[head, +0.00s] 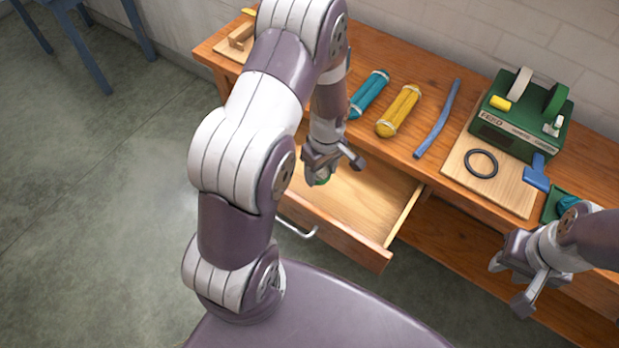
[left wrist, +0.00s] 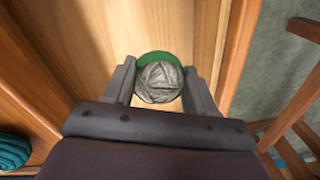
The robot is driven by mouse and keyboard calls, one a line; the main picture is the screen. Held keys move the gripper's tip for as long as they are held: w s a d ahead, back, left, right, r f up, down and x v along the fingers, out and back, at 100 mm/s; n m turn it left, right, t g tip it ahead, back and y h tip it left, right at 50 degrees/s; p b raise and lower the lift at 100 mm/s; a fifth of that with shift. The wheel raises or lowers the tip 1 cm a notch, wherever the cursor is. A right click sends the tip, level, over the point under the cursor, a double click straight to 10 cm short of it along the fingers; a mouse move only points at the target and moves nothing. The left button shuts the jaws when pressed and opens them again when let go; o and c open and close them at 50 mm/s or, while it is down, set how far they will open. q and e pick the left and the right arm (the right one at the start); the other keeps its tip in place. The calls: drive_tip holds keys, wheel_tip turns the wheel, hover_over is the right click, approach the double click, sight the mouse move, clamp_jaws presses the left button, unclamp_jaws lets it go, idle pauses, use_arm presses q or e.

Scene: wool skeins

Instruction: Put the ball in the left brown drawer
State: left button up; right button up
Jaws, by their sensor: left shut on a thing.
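The left brown drawer (head: 365,205) is pulled open under the bench top, with a bare wooden inside. My left gripper (head: 323,172) points down into the drawer opening and is shut on the ball (left wrist: 158,82). In the left wrist view the ball looks like grey wound wool with a green part along its far side, between the two fingers. In the head view only a small green bit shows below the fingers. I cannot tell whether the ball touches the drawer floor (left wrist: 180,25). My right gripper (head: 508,284) is open and empty at the lower right.
On the bench top lie a teal skein (head: 369,94), a yellow skein (head: 399,111) and a blue strip (head: 437,119). A green machine (head: 520,115) and a black ring (head: 481,163) are on a board at the right. The drawer's metal handle (head: 297,228) sticks out in front.

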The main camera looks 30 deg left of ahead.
use_arm(q)
wheel_tip(320, 180, down, 8)
drive_tip(key=shift+d+r, duration=0.15)
drive_tip(key=shift+r, duration=0.1)
drive_tip(key=shift+w, duration=0.15)
drive_tip(key=shift+b, duration=0.3)
